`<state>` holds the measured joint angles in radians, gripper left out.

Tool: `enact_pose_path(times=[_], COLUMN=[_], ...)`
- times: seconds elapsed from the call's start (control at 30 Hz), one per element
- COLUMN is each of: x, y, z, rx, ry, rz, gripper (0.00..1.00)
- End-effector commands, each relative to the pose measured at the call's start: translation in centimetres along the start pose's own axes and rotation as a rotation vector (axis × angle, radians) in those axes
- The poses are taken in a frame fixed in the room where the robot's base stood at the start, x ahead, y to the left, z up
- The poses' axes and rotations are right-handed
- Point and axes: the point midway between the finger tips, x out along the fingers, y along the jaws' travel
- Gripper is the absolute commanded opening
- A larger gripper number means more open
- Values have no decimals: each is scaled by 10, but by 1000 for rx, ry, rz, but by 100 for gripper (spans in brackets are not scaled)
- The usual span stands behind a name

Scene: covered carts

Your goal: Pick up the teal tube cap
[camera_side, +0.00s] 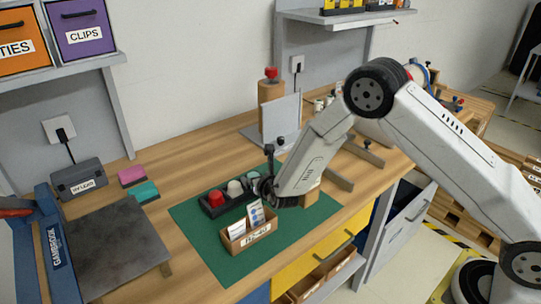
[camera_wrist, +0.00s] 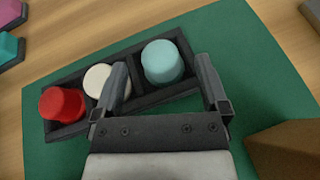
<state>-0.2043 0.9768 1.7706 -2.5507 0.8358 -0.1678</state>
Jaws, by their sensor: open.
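The teal tube cap (camera_wrist: 162,61) sits in the right compartment of a black tray in the wrist view. In the side view the cap (camera_side: 254,175) is small and partly hidden by my gripper. The black tray (camera_wrist: 140,103) lies on a green mat and also holds a white cap (camera_wrist: 97,80) and a red cap (camera_wrist: 62,104). My gripper (camera_wrist: 160,85) is open, with one finger on each side of the teal cap in the picture. The left finger overlaps the white cap's edge. I cannot tell how high the fingertips are above the cap.
A wooden box with cards (camera_side: 250,236) stands in front of the tray on the green mat (camera_side: 205,246). A wooden block (camera_wrist: 285,148) is at the lower right in the wrist view. Pink (camera_side: 131,175) and teal (camera_side: 145,192) blocks lie to the left.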

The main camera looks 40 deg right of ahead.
Motion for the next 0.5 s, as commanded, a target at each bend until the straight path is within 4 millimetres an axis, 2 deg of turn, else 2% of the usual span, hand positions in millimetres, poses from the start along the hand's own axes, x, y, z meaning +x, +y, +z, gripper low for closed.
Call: enact_pose_path(times=[0.2,0.5], x=[14,15], y=[0,0], z=[0,0], rx=[1,1], ry=[0,0], rz=[-1,0], gripper=[94,94])
